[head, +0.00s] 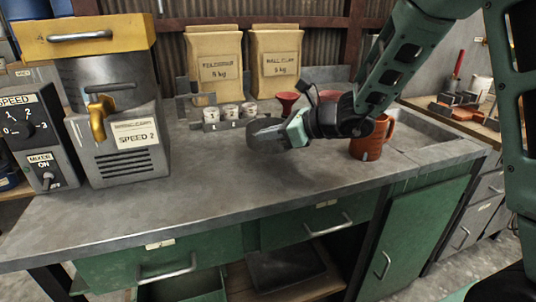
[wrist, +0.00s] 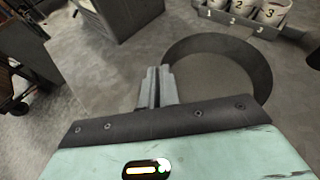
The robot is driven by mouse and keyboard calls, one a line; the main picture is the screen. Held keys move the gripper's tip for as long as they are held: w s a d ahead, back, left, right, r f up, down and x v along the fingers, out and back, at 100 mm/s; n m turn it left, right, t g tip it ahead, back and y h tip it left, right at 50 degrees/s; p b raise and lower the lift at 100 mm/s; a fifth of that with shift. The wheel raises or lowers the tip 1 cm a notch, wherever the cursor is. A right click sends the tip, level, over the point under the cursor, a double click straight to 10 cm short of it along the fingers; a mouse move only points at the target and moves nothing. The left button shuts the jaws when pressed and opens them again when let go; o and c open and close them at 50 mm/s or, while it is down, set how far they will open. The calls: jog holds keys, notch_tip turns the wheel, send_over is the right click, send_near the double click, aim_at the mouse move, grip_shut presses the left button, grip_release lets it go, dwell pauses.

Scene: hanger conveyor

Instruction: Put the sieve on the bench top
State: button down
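The sieve (wrist: 262,72) is a dark round ring in the wrist view, with grey bench surface showing through its middle. It also shows in the head view as a dark disc-like shape (head: 264,134) at the end of my arm. My gripper (wrist: 154,88) has its fingers close together at the near left part of the sieve's rim and appears shut on it. The gripper (head: 286,134) is low over the middle of the grey bench top (head: 230,180). I cannot tell whether the sieve touches the bench.
An orange mug (head: 368,146) stands right of my gripper, partly behind my arm. Behind are a rack of numbered cups (head: 228,122), a red funnel (head: 287,103) and two paper bags (head: 214,65). A grey machine (head: 122,145) stands left. The bench's front middle is clear.

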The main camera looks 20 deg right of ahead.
aim_at(268, 152)
jog(key=shift+f, duration=2.6)
jog(key=shift+b, duration=0.35)
jog(key=shift+f, duration=0.2)
jog(key=c, duration=1.6)
grip_release()
jog(key=shift+r, duration=0.1)
jog(key=shift+c, duration=0.2)
jog(key=shift+r, duration=0.1)
